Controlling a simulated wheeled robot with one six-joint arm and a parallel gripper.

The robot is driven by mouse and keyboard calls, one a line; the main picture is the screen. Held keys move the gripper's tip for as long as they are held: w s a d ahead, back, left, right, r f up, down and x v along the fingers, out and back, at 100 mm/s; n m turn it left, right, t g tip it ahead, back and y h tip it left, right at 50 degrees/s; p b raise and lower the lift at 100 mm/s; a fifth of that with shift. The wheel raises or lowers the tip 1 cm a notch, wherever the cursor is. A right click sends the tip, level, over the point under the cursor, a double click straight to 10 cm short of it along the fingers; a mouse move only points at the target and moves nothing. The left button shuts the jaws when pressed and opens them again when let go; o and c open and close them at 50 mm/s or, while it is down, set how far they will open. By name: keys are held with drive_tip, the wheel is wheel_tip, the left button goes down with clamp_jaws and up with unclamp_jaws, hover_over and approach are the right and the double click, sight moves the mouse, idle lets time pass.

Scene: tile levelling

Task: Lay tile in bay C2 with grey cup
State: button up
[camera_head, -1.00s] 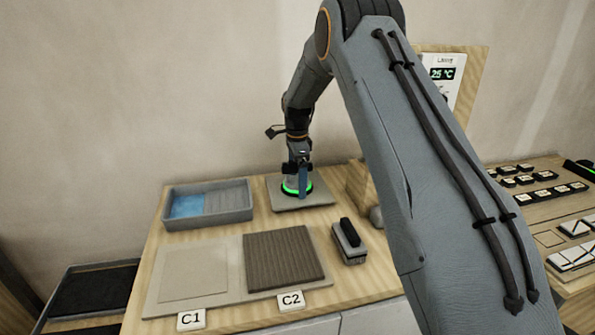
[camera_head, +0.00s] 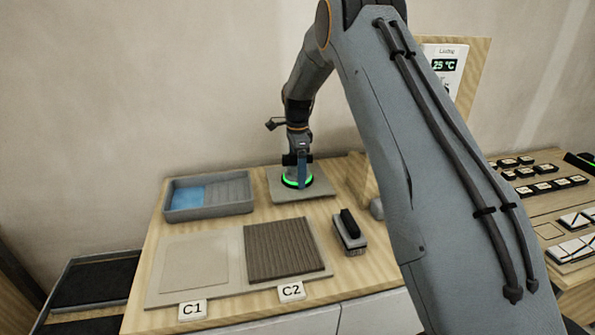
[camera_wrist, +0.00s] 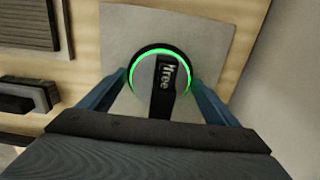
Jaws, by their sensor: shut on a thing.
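The grey cup (camera_head: 291,183) is a round suction cup with a lit green ring, standing on a flat grey tile (camera_head: 324,187) at the back of the bench. In the wrist view the cup (camera_wrist: 145,76) carries a dark display reading "free", and the tile (camera_wrist: 214,36) extends around it. My gripper (camera_head: 299,172) is shut on the cup's handle, a blue finger showing in the head view. Bay C2 (camera_head: 283,251) is a square of brown combed ridges at the front, behind the C2 label (camera_head: 291,291). No tile lies on it.
Smooth bay C1 (camera_head: 195,262) lies left of C2. A grey tray with blue content (camera_head: 208,211) stands behind them. A black-handled block (camera_head: 350,238) sits right of C2. Black bins (camera_head: 90,286) are at the lower left.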

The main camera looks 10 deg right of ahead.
drive_tip(key=o, duration=1.2)
drive_tip(key=shift+c, duration=0.2)
